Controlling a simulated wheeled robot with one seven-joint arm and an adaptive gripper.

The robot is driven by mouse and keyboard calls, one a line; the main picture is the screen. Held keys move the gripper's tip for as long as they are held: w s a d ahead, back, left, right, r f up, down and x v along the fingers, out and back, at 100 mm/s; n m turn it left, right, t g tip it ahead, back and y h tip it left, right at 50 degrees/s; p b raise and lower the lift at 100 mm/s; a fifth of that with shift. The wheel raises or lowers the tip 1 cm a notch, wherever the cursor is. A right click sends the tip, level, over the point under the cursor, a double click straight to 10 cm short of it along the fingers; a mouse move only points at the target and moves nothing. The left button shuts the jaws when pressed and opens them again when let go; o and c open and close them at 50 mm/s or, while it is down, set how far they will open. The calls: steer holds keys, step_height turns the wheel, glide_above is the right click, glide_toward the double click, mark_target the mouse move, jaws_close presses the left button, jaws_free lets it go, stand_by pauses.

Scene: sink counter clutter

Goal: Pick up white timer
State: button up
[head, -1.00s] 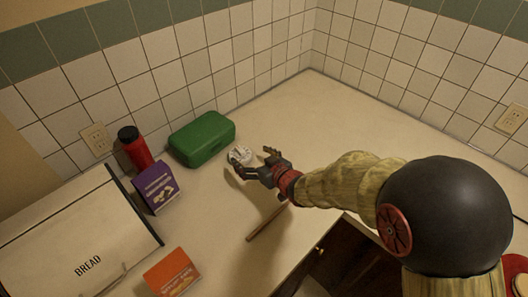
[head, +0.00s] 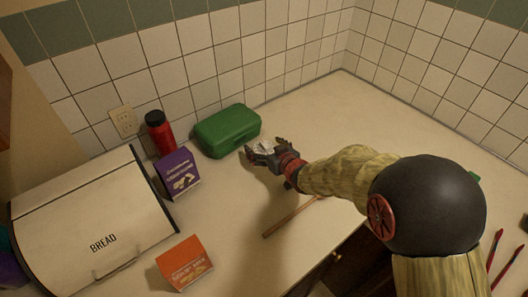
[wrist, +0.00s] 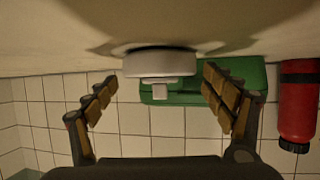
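The white timer (head: 263,147) is on the counter in front of the green box, partly hidden by my gripper in the head view. In the wrist view the white round timer (wrist: 160,64) lies ahead, between the two finger lines, with a gap on each side. My gripper (head: 264,150) is open around or just short of the timer. In the wrist view my gripper (wrist: 159,77) has its fingers spread wide, not touching the timer.
A green box (head: 228,131) is right behind the timer. A red bottle (head: 160,134), purple box (head: 177,172), orange box (head: 184,263) and bread box (head: 92,222) stand left. A wooden stick (head: 290,217) lies near the front edge. The counter at back right is clear.

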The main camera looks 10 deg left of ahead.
steer(key=shift+c, duration=1.2)
steer(key=c, duration=1.1)
